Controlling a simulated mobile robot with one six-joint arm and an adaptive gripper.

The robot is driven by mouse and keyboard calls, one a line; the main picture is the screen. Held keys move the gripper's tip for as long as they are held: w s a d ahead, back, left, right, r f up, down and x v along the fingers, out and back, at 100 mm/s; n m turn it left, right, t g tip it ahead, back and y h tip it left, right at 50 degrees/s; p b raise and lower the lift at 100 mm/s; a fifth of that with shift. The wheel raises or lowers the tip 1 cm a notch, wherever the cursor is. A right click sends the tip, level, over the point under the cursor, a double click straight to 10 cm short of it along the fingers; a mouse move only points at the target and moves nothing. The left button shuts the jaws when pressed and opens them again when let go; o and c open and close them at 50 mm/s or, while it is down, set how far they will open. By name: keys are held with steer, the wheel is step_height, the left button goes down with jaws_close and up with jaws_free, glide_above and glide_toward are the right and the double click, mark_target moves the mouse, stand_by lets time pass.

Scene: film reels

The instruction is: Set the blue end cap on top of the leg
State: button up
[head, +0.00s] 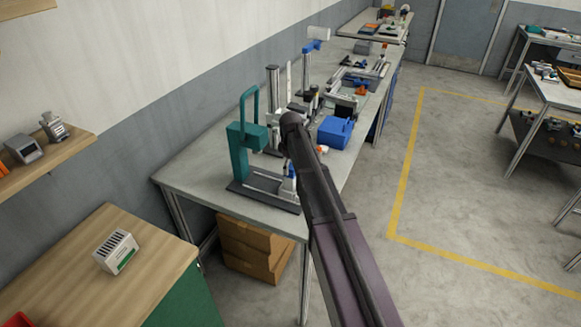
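My arm reaches in from the lower right over the front of the grey workbench (200,178). I cannot make out my gripper; the dark arm covers the area where it may be. I cannot pick out the blue end cap or the leg for certain. A grey upright post (273,82) and a thin pale upright (289,76) stand on the bench behind the teal frame. A small blue piece (312,46) sits high on a post farther back, with a white cylinder (318,34) beside it.
A teal press-like frame (247,138) on a dark base (262,197) stands at the bench's near end. A blue box (335,132) is right of my arm. A wooden-topped cabinet (150,270) with a white-grey block (115,250) is nearer left.

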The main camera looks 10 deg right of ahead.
mark_target(291, 165)
steer(key=shift+r, duration=0.15)
step_height(291, 165, up, 12)
steer(key=p, duration=1.2)
steer(key=shift+r, duration=0.15)
stand_by(0.3)
stand_by(0.6)
steer(key=s+m, duration=1)
steer(key=s, duration=1.9)
steer(key=shift+m, duration=0.4)
steer(key=shift+s+d, duration=0.1)
